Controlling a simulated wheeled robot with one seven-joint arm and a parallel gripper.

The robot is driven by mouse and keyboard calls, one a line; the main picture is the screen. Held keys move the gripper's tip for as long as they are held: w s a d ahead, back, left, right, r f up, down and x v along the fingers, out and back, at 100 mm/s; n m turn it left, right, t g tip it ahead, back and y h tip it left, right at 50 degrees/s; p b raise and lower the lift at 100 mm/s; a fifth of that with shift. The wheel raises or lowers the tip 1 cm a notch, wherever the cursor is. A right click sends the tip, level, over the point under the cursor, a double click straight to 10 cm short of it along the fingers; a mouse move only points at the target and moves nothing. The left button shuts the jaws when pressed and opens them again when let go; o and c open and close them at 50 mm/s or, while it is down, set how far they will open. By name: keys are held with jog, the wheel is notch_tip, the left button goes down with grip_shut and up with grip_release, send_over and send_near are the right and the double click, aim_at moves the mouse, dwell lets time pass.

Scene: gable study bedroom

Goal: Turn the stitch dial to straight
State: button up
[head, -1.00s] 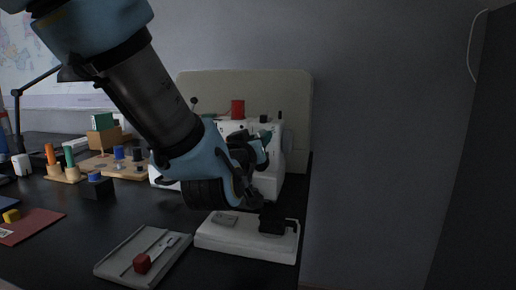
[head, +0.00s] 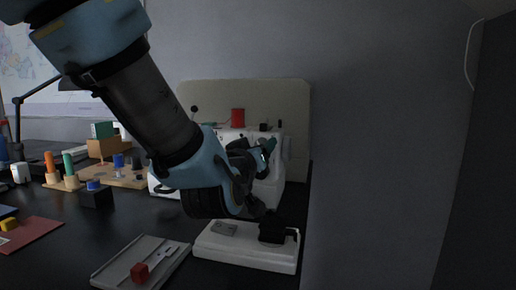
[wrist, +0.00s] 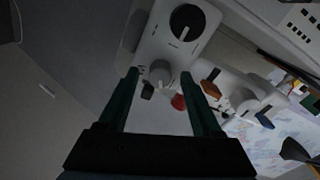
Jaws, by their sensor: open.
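The white sewing machine (head: 266,190) stands on the dark table in the head view, partly hidden by my arm. In the wrist view, a round black dial (wrist: 187,22) with a short pale mark sits on the machine's white face, above my fingertips. The mark is toward the dial's lower side; I cannot read a setting. In the head view my gripper (head: 268,147) is at the machine's front, and contact is unclear.
A red spool (head: 238,118) tops the machine. Several coloured pegs and blocks stand at left. The wall is close at right.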

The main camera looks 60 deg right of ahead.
jog(key=v, duration=1.1)
jog(key=shift+d+r, duration=0.1)
dwell(0.4)
